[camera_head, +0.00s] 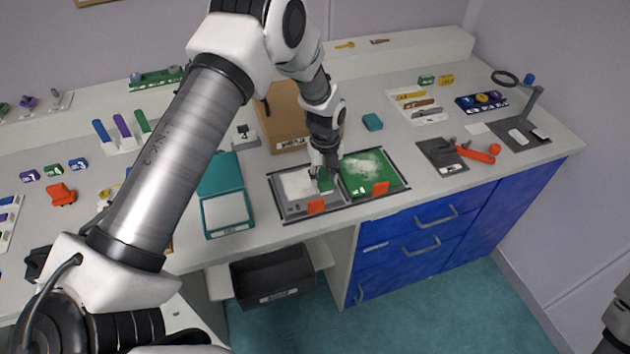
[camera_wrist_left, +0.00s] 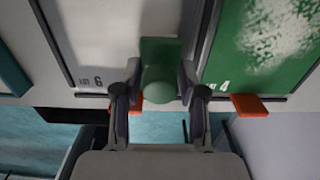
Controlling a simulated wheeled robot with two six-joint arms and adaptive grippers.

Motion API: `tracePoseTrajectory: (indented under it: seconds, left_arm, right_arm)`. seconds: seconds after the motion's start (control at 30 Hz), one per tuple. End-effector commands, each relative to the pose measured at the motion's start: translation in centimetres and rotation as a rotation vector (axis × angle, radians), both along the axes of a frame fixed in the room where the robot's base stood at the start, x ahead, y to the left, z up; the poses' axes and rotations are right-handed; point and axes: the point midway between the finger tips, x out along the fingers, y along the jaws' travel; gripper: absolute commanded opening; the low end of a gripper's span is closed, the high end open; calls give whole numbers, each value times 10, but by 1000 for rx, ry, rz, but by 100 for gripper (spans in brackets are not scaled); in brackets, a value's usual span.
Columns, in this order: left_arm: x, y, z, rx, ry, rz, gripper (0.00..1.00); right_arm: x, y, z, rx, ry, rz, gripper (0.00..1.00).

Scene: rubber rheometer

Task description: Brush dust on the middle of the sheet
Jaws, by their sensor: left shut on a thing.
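My left gripper (camera_head: 324,172) is shut on a green tool with a rounded knob and a flat block (camera_wrist_left: 160,50), which looks like a duster or brush. It is over the right part of the grey sheet (camera_head: 291,204), close to the gap between the two sheets; contact with the surface cannot be told. The grey sheet carries a pale patch and is marked LOT 6 in the wrist view (camera_wrist_left: 105,60). The green sheet (camera_head: 352,186) beside it has white dust spread over its middle and upper part (camera_wrist_left: 275,30).
Orange tabs (camera_head: 316,206) (camera_head: 380,188) stick up at the sheets' front edges. A teal open case (camera_head: 222,180) stands to the left, a cardboard box (camera_head: 285,115) behind. A black bin (camera_head: 272,276) sits below the table edge.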

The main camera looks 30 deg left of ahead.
Motion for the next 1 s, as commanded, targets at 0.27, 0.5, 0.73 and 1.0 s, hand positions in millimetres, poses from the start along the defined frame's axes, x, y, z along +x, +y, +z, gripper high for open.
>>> tracePoseTrajectory:
  seconds: [0.27, 0.5, 0.73, 1.0]
  left_arm:
    - [12, -10, 2, 0, 0, 0, 13]
    - [-1, 0, 2, -1, 2, 2, 13]
    - [-17, 15, 1, -1, 2, 0, 13]
    - [-29, 25, 1, -1, 2, 1, 13]
  right_arm:
    - [0, 0, -2, 0, 0, 0, 92]
    - [0, 0, 4, 0, 0, 0, 92]
    - [0, 0, 11, 0, 0, 0, 92]
    - [0, 0, 18, 0, 0, 0, 92]
